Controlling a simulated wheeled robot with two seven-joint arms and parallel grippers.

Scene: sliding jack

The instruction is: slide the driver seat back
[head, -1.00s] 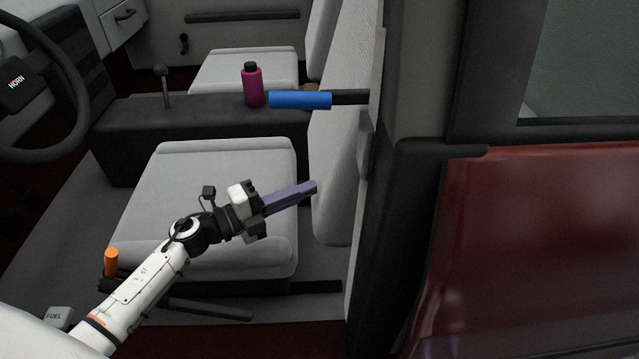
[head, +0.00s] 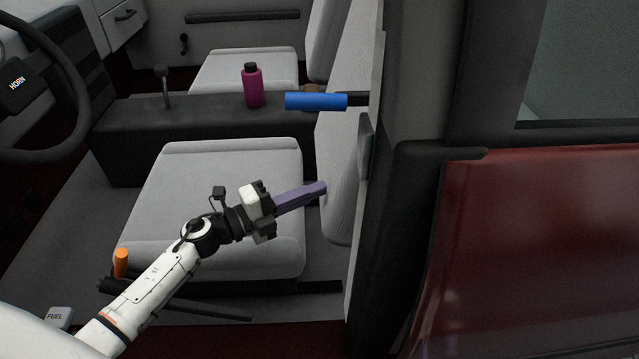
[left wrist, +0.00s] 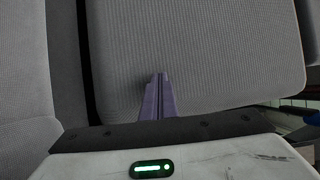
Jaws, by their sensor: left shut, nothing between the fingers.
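The driver seat is grey, with its cushion (head: 215,205) in the middle of the head view and its backrest (head: 345,150) to the right. My left gripper (head: 322,188) has its purple fingers shut and empty, with the tips at the front of the backrest, touching it or nearly so. In the left wrist view the fingers (left wrist: 161,85) point at grey seat fabric (left wrist: 200,50). An orange-tipped lever (head: 121,262) stands at the cushion's front left corner, just behind my left arm. My right gripper is not in view.
The blue-gripped handle (head: 316,101) sticks out beside the backrest. A magenta bottle (head: 253,87) and a shifter (head: 164,85) stand on the dark console (head: 205,115). The steering wheel (head: 45,90) is at left. The dark door pillar (head: 400,230) and red bodywork (head: 540,250) bound the right.

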